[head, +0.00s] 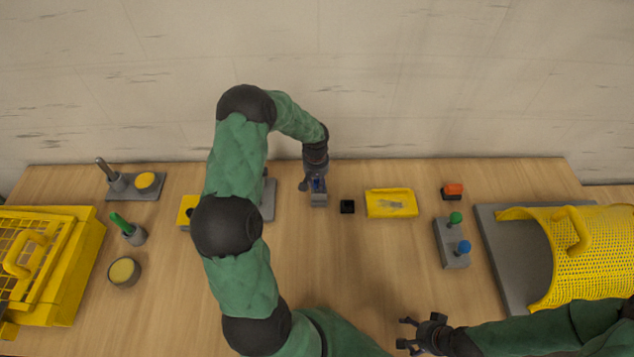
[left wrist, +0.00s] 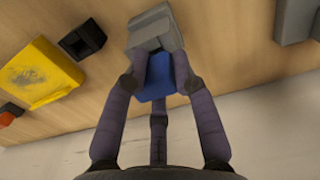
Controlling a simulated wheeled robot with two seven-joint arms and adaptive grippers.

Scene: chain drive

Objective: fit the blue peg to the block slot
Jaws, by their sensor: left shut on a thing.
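The blue peg (left wrist: 158,78) is between the fingers of my left gripper (left wrist: 160,82) in the left wrist view. In the head view my left gripper (head: 314,184) points down at the grey block (head: 318,200), and only a bit of blue shows there. The grey block (left wrist: 153,27) lies right at the peg's far end. The slot is hidden, so I cannot tell whether the peg is inside it or only against the block. My right gripper (head: 424,333) is open and empty near the table's front edge.
A small black block (head: 347,206) and a yellow tray (head: 391,203) stand just right of the grey block. A grey base with green and blue knobs (head: 451,243) and a yellow mesh guard (head: 590,255) are further right. The front middle of the table is clear.

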